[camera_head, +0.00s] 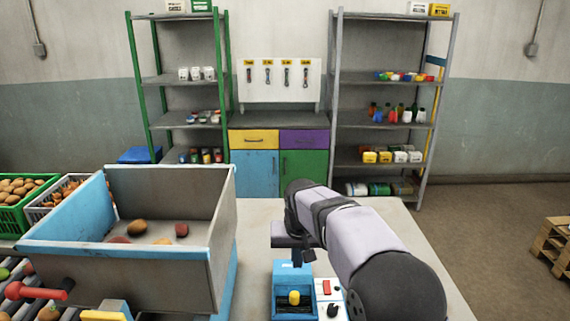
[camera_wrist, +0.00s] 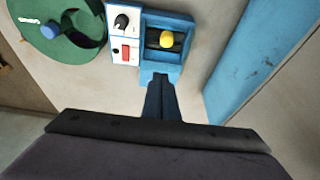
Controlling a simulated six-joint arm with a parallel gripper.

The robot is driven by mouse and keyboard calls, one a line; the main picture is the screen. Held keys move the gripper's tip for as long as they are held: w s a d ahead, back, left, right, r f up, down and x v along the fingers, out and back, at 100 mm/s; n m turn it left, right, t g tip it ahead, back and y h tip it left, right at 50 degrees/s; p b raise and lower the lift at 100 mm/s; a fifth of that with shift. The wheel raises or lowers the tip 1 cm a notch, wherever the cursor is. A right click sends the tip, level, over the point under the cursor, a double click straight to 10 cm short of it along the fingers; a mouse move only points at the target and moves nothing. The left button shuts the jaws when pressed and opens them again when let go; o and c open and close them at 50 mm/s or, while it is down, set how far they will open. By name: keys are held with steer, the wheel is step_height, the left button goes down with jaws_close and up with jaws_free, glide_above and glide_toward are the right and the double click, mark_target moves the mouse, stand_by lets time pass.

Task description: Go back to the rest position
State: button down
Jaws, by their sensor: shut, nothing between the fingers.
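My gripper shows in the wrist view (camera_wrist: 160,80) with its dark fingers together and nothing between them. The fingertips are by the near edge of a blue device (camera_wrist: 175,28) with a yellow knob (camera_wrist: 166,39); I cannot tell whether they touch it. In the head view my arm reaches over the table, and the gripper (camera_head: 308,255), partly hidden by my arm, is just behind the blue device (camera_head: 293,270). A white panel (camera_head: 327,298) with a red switch and a black dial is attached beside the device.
A large grey and blue hopper (camera_head: 170,270) with a few potatoes stands left of the device. A green round object (camera_wrist: 60,45) lies near the panel in the wrist view. Crates (camera_head: 22,215) of potatoes are far left. Shelves stand behind; the table right of my arm looks clear.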

steer(key=s+d+f+g, duration=0.1)
steer(key=s+d+f, duration=0.2)
steer(key=s, duration=0.7)
steer(key=s+d+f+g, duration=0.1)
steer(key=s+d+f, duration=0.3)
steer(key=s, duration=0.6)
steer(key=s+d+f+g, duration=0.1)
steer(key=s+d+f, duration=0.2)
steer(key=s, duration=0.8)
steer(key=shift+d+f+g, duration=0.4)
steer(key=shift+d, duration=0.05)
